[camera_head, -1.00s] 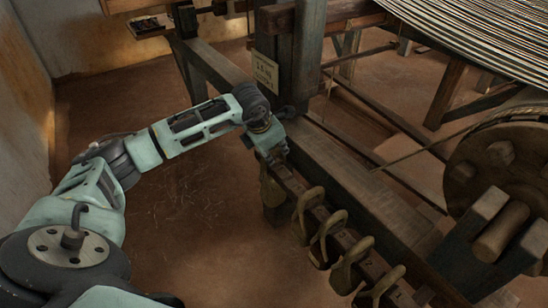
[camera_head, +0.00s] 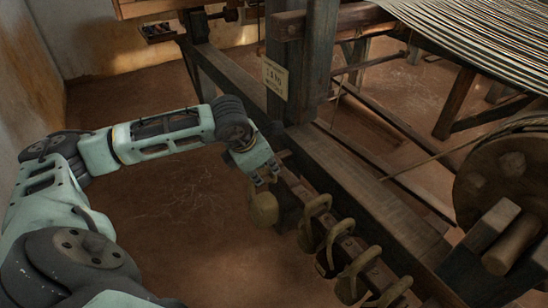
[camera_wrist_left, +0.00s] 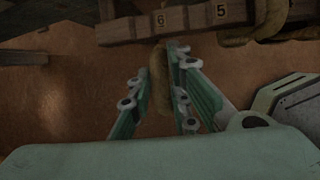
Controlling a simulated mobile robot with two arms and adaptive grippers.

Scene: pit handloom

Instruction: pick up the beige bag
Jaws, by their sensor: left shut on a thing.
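The beige bag (camera_head: 264,209) is a small tan pouch at the far end of a dark wooden rail (camera_head: 296,194). My left gripper (camera_head: 264,181) is shut on its top, and the bag hangs just below the fingers, to the left of the rail end. In the left wrist view the bag (camera_wrist_left: 158,85) is a narrow tan strip between the green fingers (camera_wrist_left: 157,72), near the rail's number 6. I cannot tell whether it still touches the rail. My right gripper is not in view.
Several tan looped pieces (camera_head: 319,232) hang along the rail toward the front. The loom's heavy beam (camera_head: 365,195) and post (camera_head: 288,65) stand close on the right, with a paper tag (camera_head: 274,78) on the post. The floor (camera_head: 180,215) at left is clear.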

